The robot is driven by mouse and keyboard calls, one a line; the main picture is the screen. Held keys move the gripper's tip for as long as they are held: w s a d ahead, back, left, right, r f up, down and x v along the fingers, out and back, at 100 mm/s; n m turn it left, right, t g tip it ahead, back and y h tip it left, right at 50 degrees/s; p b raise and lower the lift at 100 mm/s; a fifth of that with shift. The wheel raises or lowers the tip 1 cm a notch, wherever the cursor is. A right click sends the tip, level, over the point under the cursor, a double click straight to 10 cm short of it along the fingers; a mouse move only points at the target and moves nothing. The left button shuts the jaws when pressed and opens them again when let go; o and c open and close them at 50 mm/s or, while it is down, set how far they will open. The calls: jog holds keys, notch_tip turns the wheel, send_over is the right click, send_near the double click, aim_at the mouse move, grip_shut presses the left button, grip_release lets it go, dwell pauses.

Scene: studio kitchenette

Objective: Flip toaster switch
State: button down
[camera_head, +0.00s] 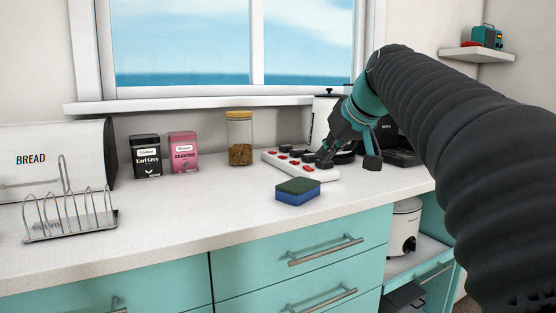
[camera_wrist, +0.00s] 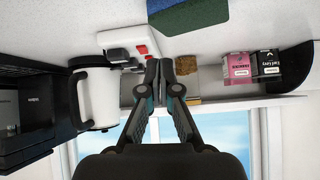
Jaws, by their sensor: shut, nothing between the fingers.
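A white power strip (camera_head: 327,175) with several red switches lies on the counter below the window. It also shows in the wrist view (camera_wrist: 124,38), with red switches and grey plugs. My gripper (camera_head: 323,160) reaches down from the right to the near right end of the strip. In the wrist view its fingertips (camera_wrist: 159,66) are together and empty, close beside the strip in the picture. I cannot tell whether they touch it. My fingers hide part of the strip. No label shows which switch is the toaster's, and I cannot clearly identify a toaster.
A blue and green sponge (camera_head: 298,192) lies in front of the strip. A glass jar (camera_head: 239,140) and tea tins (camera_head: 183,152) stand left of it. A white kettle-like vessel (camera_wrist: 98,97) and black appliances (camera_head: 397,150) stand close on the right.

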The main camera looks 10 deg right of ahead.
jog(key=w+d+r+n+t, duration=0.1)
jog(key=w+d+r, duration=0.2)
jog(key=w+r, duration=0.2)
jog(key=shift+w+y, duration=0.25)
jog(key=shift+y, duration=0.05)
send_over(311, 169)
notch_tip(311, 169, down, 6)
jog(key=shift+s+d+f, duration=0.1)
jog(key=f+b, duration=0.1)
jog(key=f, duration=0.2)
jog(key=shift+w, duration=0.2)
jog(key=shift+f, duration=0.45)
